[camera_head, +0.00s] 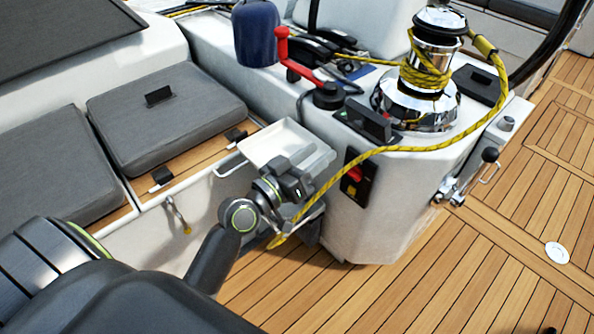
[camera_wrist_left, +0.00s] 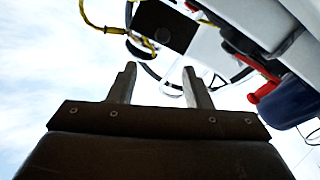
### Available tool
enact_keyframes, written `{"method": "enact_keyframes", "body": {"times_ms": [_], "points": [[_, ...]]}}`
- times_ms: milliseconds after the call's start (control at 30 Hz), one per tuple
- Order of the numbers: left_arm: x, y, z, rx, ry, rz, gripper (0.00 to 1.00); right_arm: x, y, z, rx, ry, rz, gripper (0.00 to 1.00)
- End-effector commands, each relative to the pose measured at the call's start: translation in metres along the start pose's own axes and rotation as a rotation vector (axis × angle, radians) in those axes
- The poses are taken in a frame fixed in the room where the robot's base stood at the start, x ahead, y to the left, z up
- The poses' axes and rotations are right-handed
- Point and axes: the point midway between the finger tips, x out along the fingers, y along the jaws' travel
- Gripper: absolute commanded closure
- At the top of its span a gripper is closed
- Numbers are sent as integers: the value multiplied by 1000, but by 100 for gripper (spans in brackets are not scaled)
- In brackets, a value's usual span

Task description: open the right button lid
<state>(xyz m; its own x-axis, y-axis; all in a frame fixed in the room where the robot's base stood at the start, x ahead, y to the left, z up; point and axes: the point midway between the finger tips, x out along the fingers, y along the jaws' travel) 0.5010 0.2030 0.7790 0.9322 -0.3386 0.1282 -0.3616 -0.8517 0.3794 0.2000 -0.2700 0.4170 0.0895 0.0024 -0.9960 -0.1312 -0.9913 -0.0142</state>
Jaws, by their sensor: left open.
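Two black button lids show in the head view. The one right of the winch (camera_head: 478,85) looks flat and closed. The one at the front left of the winch (camera_head: 367,121) stands tilted up from its base. My left gripper (camera_head: 298,178) is in front of the white tray, lower and to the left of both lids, touching neither. In the left wrist view, its two fingers (camera_wrist_left: 159,78) are apart with nothing between them. My right gripper is not seen.
A chrome winch (camera_head: 437,58) with yellow rope (camera_head: 400,150) stands between the lids. The rope droops past my left gripper. A white tray (camera_head: 262,145), a red handle (camera_head: 297,68) and a red switch (camera_head: 355,174) are near. The teak floor at right is mostly clear.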

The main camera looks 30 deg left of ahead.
Motion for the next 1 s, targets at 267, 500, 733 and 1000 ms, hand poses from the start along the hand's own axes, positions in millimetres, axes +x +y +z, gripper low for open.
{"method": "enact_keyframes", "body": {"times_ms": [267, 500, 733, 1000], "points": [[-42, -1, 2, 1, -1, -1, 55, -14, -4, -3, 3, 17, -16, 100], [-50, 0, 0, 0, 1, 1, 55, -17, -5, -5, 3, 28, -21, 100], [-50, 0, 0, -2, 1, 1, 62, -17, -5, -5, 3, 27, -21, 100], [-46, -5, 18, -350, 32, 63, 97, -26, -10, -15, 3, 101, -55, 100]]}}
